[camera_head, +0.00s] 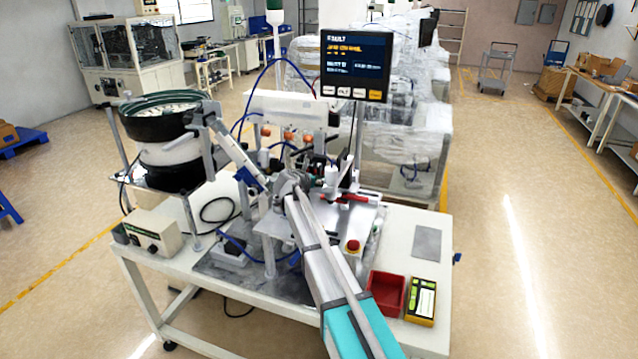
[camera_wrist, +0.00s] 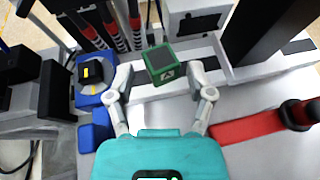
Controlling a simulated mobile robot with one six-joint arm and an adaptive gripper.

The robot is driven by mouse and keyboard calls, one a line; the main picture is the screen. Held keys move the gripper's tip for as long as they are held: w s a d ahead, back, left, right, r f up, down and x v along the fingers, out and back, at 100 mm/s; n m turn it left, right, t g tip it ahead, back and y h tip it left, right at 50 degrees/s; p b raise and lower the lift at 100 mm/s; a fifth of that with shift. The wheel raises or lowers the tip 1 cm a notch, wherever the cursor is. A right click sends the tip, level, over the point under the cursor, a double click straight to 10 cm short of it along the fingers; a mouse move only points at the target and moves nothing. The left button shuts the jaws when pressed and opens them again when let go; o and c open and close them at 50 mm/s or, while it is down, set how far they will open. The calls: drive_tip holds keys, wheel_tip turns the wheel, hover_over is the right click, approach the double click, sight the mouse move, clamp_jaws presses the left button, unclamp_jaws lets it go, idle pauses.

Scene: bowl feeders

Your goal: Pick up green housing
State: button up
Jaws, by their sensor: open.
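The green housing (camera_wrist: 161,64) is a small square green part with a dark grey top face. In the wrist view it sits on the pale machine fixture, just beyond and between my fingertips. My gripper (camera_wrist: 160,82) is open, with one finger on each side of the near end of the housing and nothing held. I cannot tell whether a finger touches it. In the head view my arm reaches into the machine on the white table (camera_head: 405,225), and my gripper is hard to make out there. The housing is too small to tell in that view.
A blue block (camera_wrist: 92,82) with a yellow mark stands left of my gripper, and a red handle (camera_wrist: 250,125) lies to the right. Dark posts rise close by. The bowl feeder (camera_head: 165,115), screen (camera_head: 356,65), red bin (camera_head: 386,293) and yellow device (camera_head: 422,300) stand around the machine.

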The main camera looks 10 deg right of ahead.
sight(320, 178)
drive_tip(key=shift+b+x, duration=0.75)
drive_tip(key=shift+x, duration=1.65)
drive_tip(key=shift+r, duration=0.1)
drive_tip(key=c, duration=0.8)
